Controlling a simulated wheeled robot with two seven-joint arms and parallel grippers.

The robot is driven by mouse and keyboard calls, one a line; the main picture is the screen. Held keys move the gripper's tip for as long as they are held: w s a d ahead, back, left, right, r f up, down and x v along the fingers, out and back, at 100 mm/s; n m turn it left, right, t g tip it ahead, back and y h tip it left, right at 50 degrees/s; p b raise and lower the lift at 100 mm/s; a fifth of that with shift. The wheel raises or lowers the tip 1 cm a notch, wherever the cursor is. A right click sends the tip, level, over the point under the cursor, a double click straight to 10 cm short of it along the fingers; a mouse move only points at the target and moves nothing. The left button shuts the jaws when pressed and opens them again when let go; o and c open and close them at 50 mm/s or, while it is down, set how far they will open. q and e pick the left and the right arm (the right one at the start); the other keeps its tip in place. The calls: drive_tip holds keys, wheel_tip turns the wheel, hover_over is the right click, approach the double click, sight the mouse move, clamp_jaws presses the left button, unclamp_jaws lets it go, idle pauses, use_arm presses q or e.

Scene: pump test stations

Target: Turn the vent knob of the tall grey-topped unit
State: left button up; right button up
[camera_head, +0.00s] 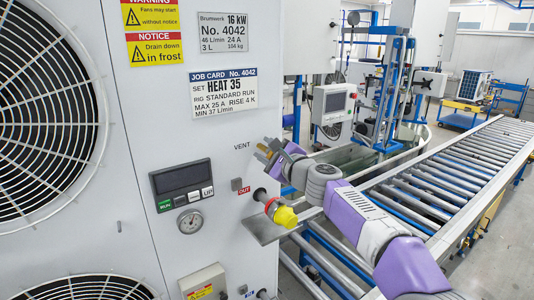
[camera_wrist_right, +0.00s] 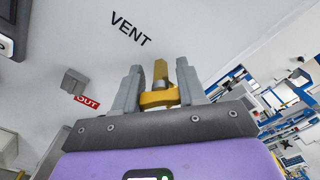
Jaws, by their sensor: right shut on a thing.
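The large pale unit (camera_head: 215,130) fills the left of the head view; its top is out of frame. Its panel carries the printed word VENT, and the brass-yellow vent knob (camera_wrist_right: 160,97) sits just below that word in the wrist view. My right gripper (camera_head: 266,153) reaches the panel from the right, beside the VENT label. In the right wrist view its two grey fingers (camera_wrist_right: 158,92) stand on either side of the knob and are shut on it. The knob is mostly hidden by the fingers in the head view. My left gripper is not in view.
Below the gripper, a pipe with a yellow cap (camera_head: 285,216) sticks out near the red OUT label (camera_head: 243,190). A display panel (camera_head: 181,185) and a round gauge (camera_head: 190,220) are to the left. A roller conveyor (camera_head: 450,175) runs along the right.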

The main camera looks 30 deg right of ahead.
idle(0.4)
drive_tip(key=o, duration=1.1)
drive_tip(key=shift+c, duration=0.2)
drive_tip(key=shift+s, duration=0.15)
drive_tip(key=s+b, duration=0.1)
drive_tip(key=s, duration=0.6)
drive_tip(key=shift+s+d, duration=0.15)
drive_tip(key=shift+d, duration=0.15)
